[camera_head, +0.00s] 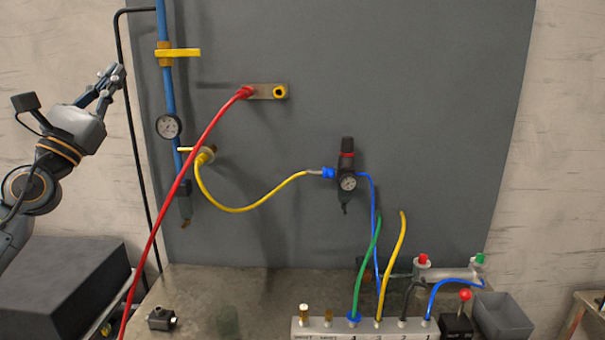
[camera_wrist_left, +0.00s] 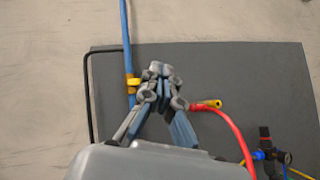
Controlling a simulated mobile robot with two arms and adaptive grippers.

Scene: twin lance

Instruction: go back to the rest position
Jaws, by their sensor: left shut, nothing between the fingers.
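My left gripper (camera_head: 112,76) is raised at the left of the head view, in front of the left edge of the grey panel. Its fingers are shut with nothing between them. In the left wrist view the closed fingertips (camera_wrist_left: 161,70) show against the grey panel, near the blue pipe. The gripper seems apart from the pipe and the yellow valve handle (camera_head: 178,52). My right gripper is not in either view.
A grey panel (camera_head: 420,100) carries a blue pipe (camera_head: 168,90), a gauge (camera_head: 168,126), a red hose (camera_head: 190,165), a yellow hose (camera_head: 245,209) and a regulator (camera_head: 346,170). Below, a bench holds a manifold (camera_head: 365,326) with coloured tubes. A black box (camera_head: 65,280) stands lower left.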

